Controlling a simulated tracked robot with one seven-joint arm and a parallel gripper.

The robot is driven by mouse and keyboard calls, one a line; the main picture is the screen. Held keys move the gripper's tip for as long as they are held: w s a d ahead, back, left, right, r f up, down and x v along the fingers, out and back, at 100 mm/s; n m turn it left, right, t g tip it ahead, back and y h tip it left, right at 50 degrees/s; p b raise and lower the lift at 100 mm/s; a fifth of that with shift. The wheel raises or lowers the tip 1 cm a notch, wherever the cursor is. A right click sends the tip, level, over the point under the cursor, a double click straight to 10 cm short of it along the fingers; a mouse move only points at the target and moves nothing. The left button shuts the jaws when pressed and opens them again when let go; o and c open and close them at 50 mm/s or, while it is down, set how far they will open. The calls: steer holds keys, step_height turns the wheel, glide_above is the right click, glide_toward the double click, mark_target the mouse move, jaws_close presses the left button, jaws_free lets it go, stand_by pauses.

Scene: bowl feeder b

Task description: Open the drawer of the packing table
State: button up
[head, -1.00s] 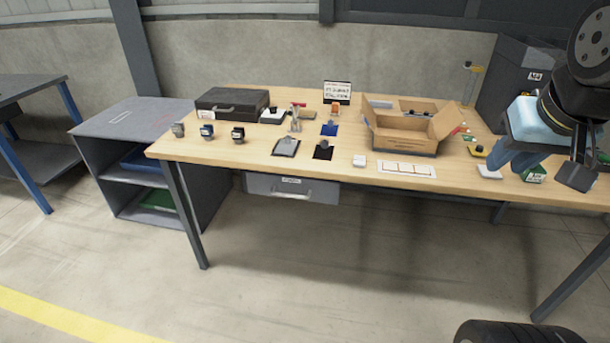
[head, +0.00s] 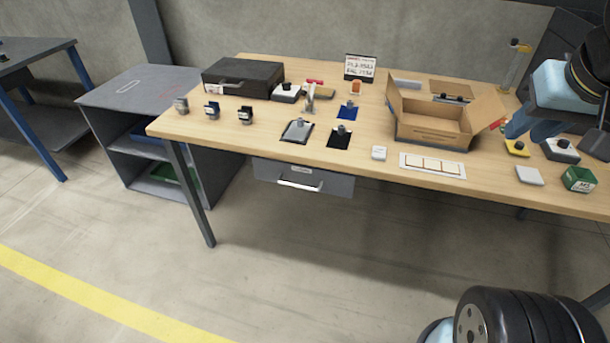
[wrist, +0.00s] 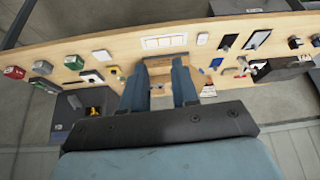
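The packing table (head: 250,140) has a light wood top and dark legs. Its grey drawer (head: 338,184) hangs under the front edge, left of the table's middle, and looks shut. A pale bar handle (head: 300,185) is on its front. My gripper (head: 528,130) is at the right of the head view, above the table near the carton, far from the drawer. In the wrist view, the two blue fingers of my gripper (wrist: 160,80) are apart with nothing held between them. The drawer front also shows at the top edge of the wrist view (wrist: 240,5).
An open carton (head: 432,135), a black case (head: 243,77), clipboards and several small items stand on the table. A grey shelf unit (head: 130,85) stands at the left beside a table leg (head: 190,195). The floor before the drawer is clear.

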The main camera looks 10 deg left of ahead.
steer(key=w+a+f+n+g+h, duration=0.5)
steer(key=w+f+n, duration=0.6)
steer(key=n, duration=0.1)
steer(key=m+t+y, duration=0.4)
steer(key=m+t, duration=1.6)
steer(key=m, duration=1.1)
glide_toward(299, 186)
steer(key=x, duration=1)
steer(key=shift+w+f, duration=0.2)
steer(key=shift+f, duration=0.1)
